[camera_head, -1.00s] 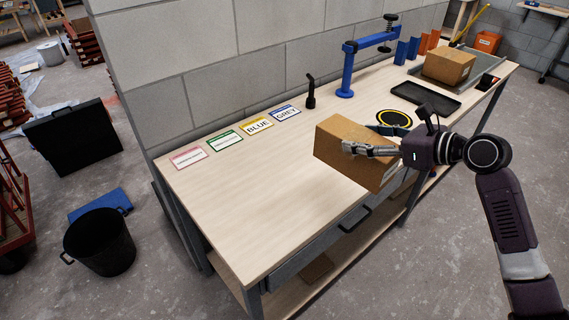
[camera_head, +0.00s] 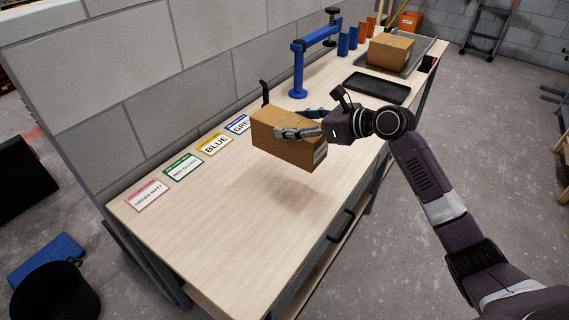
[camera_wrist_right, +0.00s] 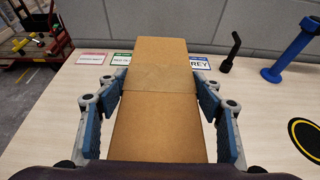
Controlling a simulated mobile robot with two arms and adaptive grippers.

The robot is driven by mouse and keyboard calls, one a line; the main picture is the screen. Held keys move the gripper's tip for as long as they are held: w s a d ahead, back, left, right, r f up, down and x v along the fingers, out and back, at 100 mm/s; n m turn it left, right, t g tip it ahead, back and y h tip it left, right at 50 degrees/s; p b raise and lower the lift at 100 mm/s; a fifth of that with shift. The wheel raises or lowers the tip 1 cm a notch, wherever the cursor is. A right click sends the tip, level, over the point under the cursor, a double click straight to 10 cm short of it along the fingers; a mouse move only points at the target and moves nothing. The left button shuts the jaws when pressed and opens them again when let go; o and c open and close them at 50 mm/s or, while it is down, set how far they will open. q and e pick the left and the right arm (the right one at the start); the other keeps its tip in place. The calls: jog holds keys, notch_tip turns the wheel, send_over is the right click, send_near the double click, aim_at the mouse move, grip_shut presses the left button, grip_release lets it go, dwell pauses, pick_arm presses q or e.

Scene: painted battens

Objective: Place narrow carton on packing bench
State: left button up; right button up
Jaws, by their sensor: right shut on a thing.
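The narrow carton (camera_head: 282,146) is a brown cardboard box. My right gripper (camera_head: 308,131) is shut on it, with a finger on each side. In the right wrist view the carton (camera_wrist_right: 155,124) fills the middle, between the blue pads of the gripper (camera_wrist_right: 158,96). The carton is over the packing bench (camera_head: 238,230), a pale wooden top, with a soft shadow on the wood below it. It appears held above the top; the exact gap is hard to tell. My left gripper is not in view.
Labelled cards, including a yellow BLUE card (camera_head: 215,144), lie along the wall side. A blue clamp stand (camera_head: 298,70), a black tray (camera_head: 376,88) and another carton (camera_head: 389,50) on a grey tray stand farther back. The near bench top is clear.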

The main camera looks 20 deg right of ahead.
aim_at(292, 151)
notch_tip(292, 151, down, 4)
jog(key=shift+w+f, duration=0.1)
jog(key=shift+f, duration=0.15)
notch_tip(292, 151, down, 4)
jog(key=shift+w+a+f, duration=0.1)
jog(key=shift+a, duration=0.05)
jog(key=shift+f, duration=0.55)
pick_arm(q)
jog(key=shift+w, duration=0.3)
pick_arm(e)
notch_tip(292, 151, down, 4)
jog(key=shift+r, duration=0.15)
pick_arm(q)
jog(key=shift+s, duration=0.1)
pick_arm(e)
jog(key=o, duration=2.1)
jog(key=shift+f, duration=0.25)
